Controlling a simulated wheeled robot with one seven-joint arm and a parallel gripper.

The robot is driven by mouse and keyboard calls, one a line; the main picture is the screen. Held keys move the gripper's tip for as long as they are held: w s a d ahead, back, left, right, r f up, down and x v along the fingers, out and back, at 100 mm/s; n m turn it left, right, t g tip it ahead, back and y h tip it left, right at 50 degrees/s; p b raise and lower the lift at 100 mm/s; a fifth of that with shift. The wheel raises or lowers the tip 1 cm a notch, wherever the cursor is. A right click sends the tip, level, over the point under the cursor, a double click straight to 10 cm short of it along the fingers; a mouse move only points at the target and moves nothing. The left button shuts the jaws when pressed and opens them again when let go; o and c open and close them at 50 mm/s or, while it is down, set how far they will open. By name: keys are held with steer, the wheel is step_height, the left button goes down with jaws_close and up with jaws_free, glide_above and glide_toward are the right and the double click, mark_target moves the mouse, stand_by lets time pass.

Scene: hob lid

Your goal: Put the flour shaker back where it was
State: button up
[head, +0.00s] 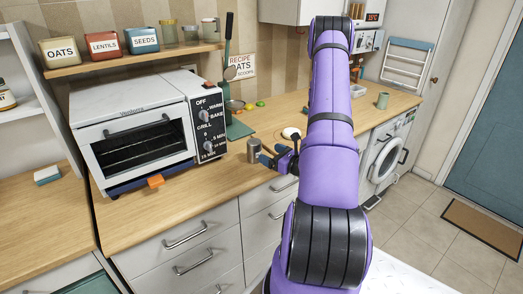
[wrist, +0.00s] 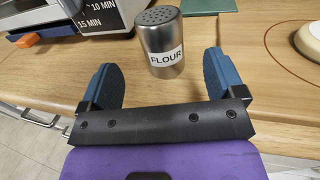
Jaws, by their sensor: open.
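The flour shaker (wrist: 162,48) is a steel cylinder with a perforated top and a white FLOUR label. It stands upright on the wooden counter near its front edge, right of the toaster oven; it also shows in the head view (head: 254,151). My gripper (wrist: 158,62) is open, its blue fingers to the left and right of the shaker, with a visible gap on both sides. In the head view my gripper (head: 272,158) is low over the counter edge, just right of the shaker, partly hidden by my purple arm.
A shelf (head: 130,60) holds labelled tins, including OATS and LENTILS.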

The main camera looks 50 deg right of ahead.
steer(key=a+r+n+g+y, duration=0.6)
steer(key=a+r+n, duration=0.45)
steer(key=a, duration=0.35)
steer(key=a+r+n+g+y, duration=0.7)
steer(key=a+r+n, duration=0.2)
steer(key=a+r, duration=0.3)
steer(key=s+a+r+n+h, duration=0.4)
steer(key=s+r+n+h, duration=0.2)
steer(key=s+n, duration=0.2)
steer(key=s+a+r+n+h, duration=0.5)
steer(key=s+r+n+h, duration=0.1)
steer(key=s+n+h, duration=0.1)
steer(key=shift+s+r+n, duration=0.2)
steer(key=shift+s+n, duration=0.55)
steer(key=shift+s, duration=0.2)
steer(key=shift+a, duration=0.1)
